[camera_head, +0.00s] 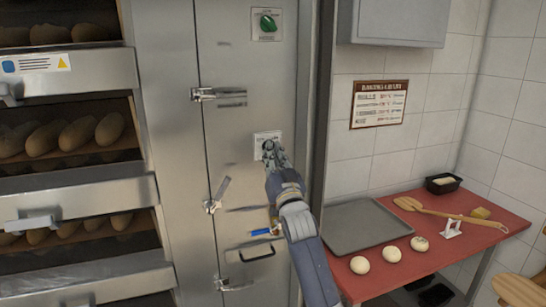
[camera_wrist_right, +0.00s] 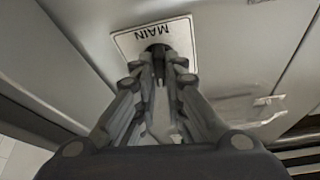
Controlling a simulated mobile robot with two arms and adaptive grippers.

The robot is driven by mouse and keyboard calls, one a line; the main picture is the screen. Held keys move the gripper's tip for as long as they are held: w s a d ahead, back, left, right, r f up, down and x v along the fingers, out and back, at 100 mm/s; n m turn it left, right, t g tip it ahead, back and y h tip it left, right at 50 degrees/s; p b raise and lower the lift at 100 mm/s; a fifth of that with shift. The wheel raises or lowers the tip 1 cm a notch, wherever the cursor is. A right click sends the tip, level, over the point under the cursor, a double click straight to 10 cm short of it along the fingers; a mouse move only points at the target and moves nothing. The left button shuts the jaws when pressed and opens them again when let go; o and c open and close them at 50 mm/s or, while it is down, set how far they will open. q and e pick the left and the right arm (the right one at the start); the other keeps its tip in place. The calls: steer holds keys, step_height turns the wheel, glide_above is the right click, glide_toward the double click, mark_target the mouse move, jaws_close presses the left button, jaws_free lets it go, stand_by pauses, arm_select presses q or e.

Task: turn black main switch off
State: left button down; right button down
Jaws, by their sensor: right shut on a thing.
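The black main switch (camera_wrist_right: 157,47) sits on a white plate marked MAIN (camera_wrist_right: 125,40), which reads upside down in the right wrist view. In the head view the plate (camera_head: 266,136) is on the steel cabinet front, and the switch is mostly hidden behind my right gripper (camera_head: 270,149). My right gripper's fingertips (camera_wrist_right: 159,66) are closed around the switch. The fingers cover part of the knob, so its exact angle is hard to tell. My left gripper is in neither view.
A green knob (camera_head: 267,23) is higher on the cabinet. Latches (camera_head: 217,94) and a dark handle (camera_head: 256,253) stick out from its front. Bread decks fill the left. A red table (camera_head: 410,272) at right holds a grey tray (camera_head: 366,226), dough balls and a wooden peel.

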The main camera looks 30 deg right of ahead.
steer(key=n+y+p, duration=0.1)
steer(key=n+y, duration=0.1)
steer(key=n, duration=0.3)
steer(key=n+y+p, duration=0.1)
steer(key=n+y, duration=0.2)
steer(key=n, duration=0.2)
steer(key=d+r+n+y+p, duration=0.1)
steer(key=n+y, duration=0.2)
steer(key=n, duration=0.2)
steer(key=shift+s+n, duration=0.1)
steer(key=shift+n, duration=0.2)
steer(key=shift+p, duration=0.3)
steer(key=c, duration=1.7)
jaws_free()
steer(key=shift+o, duration=0.2)
steer(key=shift+w+a+f, duration=0.1)
steer(key=shift+w+f, duration=0.15)
steer(key=shift+f, duration=0.1)
